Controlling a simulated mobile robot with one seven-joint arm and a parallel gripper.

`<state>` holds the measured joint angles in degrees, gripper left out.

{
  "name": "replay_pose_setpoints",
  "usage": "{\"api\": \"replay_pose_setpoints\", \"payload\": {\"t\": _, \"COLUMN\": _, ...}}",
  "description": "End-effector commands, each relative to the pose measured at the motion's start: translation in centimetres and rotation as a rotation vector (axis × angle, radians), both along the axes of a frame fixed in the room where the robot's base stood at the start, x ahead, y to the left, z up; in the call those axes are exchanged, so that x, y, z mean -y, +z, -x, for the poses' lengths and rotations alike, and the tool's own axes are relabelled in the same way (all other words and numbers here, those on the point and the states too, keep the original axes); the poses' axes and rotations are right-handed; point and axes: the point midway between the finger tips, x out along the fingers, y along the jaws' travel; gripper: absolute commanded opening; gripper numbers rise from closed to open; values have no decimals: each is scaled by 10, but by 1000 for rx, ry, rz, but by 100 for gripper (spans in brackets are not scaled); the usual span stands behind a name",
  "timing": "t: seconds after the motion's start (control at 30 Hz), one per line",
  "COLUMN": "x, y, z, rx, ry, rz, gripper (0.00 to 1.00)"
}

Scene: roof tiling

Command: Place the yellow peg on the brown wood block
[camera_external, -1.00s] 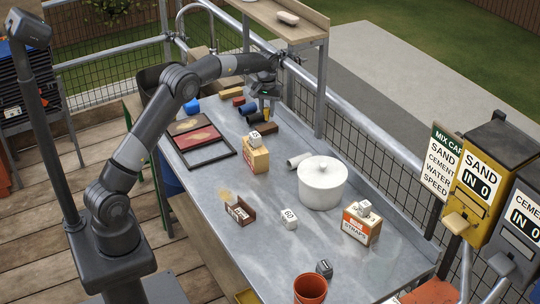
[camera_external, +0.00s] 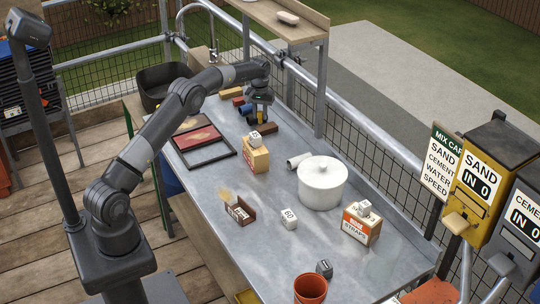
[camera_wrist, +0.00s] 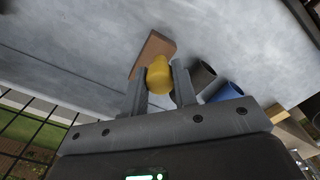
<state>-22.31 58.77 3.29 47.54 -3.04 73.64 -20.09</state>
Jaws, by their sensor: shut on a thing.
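The yellow peg (camera_wrist: 159,75) is in my gripper (camera_wrist: 160,88), gripped between the two fingers in the wrist view. The brown wood block (camera_wrist: 153,50) lies on the bench just beyond the peg there. In the external view the block (camera_external: 266,128) shows just below and right of my gripper (camera_external: 260,116), and the peg is mostly hidden by the fingers. I cannot tell whether the peg touches the block.
A dark cylinder (camera_wrist: 203,74) and a blue cylinder (camera_wrist: 227,92) lie close beside my gripper. A red block (camera_external: 238,101) and a yellow block (camera_external: 230,93) lie farther back. A labelled box (camera_external: 256,159) and a white pot (camera_external: 322,184) stand nearer the camera.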

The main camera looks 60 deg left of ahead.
Motion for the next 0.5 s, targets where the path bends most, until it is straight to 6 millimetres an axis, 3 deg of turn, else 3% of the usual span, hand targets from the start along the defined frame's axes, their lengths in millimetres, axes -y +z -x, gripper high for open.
{"api": "replay_pose_setpoints", "payload": {"t": 0.13, "x": 0, "y": -23, "z": 0, "rx": -2, "ry": 0, "rz": 1, "gripper": 5}}
{"api": "replay_pose_setpoints", "payload": {"t": 0.5, "x": 1, "y": -28, "z": 0, "rx": -1, "ry": 0, "rz": 1, "gripper": 5}}
